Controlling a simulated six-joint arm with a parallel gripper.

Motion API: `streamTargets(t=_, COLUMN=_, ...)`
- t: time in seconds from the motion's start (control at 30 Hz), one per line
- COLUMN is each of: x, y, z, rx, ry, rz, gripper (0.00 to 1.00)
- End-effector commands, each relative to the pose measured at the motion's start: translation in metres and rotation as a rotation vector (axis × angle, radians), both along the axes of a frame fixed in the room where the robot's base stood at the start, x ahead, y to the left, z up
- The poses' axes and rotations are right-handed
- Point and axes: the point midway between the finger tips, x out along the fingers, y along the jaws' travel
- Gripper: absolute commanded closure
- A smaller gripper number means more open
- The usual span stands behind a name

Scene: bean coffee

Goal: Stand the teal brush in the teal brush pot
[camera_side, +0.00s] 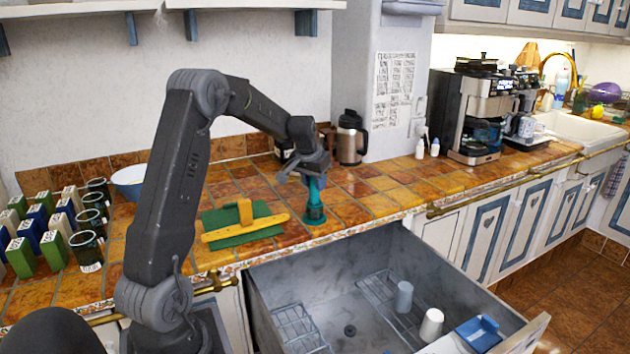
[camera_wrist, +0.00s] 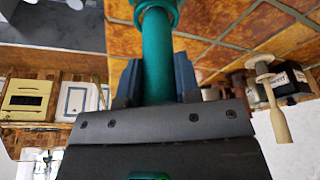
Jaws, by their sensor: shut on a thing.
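The teal brush (camera_side: 315,190) is upright in the side view, its handle between the fingers of my gripper (camera_side: 314,175). In the wrist view the teal handle (camera_wrist: 157,55) runs between the two dark fingertips (camera_wrist: 156,85), and my gripper is shut on it. A wider teal form, which I take for the teal brush pot (camera_side: 315,215), stands on the counter directly under the handle. The brush's lower end is hidden there, so I cannot tell how deep it sits. A wider teal ring (camera_wrist: 157,8) shows at the top edge of the wrist view.
A green mat (camera_side: 222,219) with a wooden T-shaped tool (camera_side: 245,233) lies left of the brush. A steel jug (camera_side: 350,137) stands behind. An open grey drawer (camera_side: 340,300) lies in front, below the counter edge. Tiles right of the brush are clear.

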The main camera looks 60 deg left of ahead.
Motion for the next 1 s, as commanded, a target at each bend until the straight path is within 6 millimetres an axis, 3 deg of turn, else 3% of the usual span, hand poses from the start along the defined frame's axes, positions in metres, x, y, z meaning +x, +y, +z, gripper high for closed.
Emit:
streamTargets(t=0.23, x=0.0, y=0.0, z=-0.002, rx=0.0, ry=0.0, rz=0.0, gripper=0.98)
streamTargets(t=0.27, x=0.0, y=0.0, z=-0.002, rx=0.0, ry=0.0, rz=0.0, gripper=0.68)
streamTargets(t=0.57, x=0.0, y=0.0, z=-0.002, rx=0.0, ry=0.0, rz=0.0, gripper=0.4)
streamTargets(t=0.83, x=0.0, y=0.0, z=0.001, rx=0.0, ry=-0.001, rz=0.0, gripper=0.4)
streamTargets(t=1.0, x=-0.005, y=-0.003, z=0.02, rx=0.003, ry=-0.003, rz=0.0, gripper=0.4)
